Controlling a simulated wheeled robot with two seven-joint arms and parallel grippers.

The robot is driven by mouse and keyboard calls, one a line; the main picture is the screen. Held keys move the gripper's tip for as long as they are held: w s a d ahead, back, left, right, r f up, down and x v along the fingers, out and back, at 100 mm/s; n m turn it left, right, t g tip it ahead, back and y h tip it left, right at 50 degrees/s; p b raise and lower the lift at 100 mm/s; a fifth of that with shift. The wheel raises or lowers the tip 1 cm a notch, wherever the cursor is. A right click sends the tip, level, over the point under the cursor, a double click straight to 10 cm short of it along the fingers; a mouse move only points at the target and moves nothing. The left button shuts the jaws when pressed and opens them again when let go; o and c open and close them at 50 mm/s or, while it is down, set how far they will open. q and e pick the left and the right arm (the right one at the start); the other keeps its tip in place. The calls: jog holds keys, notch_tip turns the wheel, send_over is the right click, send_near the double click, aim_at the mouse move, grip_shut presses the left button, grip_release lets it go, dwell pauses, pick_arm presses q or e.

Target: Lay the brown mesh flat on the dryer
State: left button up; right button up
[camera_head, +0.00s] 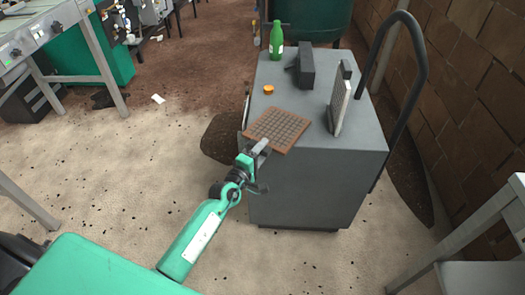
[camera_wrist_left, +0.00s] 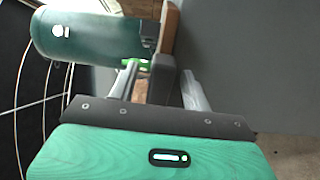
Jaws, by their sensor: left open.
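The brown mesh (camera_head: 278,130), a square brown-framed grid, lies on the front left part of the grey dryer's top (camera_head: 310,92). It looks flat, with its near left edge at the top's edge. My left gripper (camera_head: 262,148) is open at the mesh's near edge, its fingertips overlapping that edge in the head view. In the left wrist view the mesh's brown edge (camera_wrist_left: 170,28) shows edge-on beyond the open fingers of my gripper (camera_wrist_left: 160,85). Contact between fingers and mesh cannot be told. My right gripper is not in view.
On the dryer's top stand a green bottle (camera_head: 276,42), a dark block (camera_head: 306,64), an orange cap (camera_head: 268,89) and an upright grey panel (camera_head: 340,100). A dark curved handle (camera_head: 412,50) rises at the right. A dark green drum (camera_head: 310,18) stands behind.

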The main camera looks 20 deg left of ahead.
pick_arm(q)
jog(key=v, duration=1.3)
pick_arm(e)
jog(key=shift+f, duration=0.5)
pick_arm(q)
jog(key=shift+s, duration=0.1)
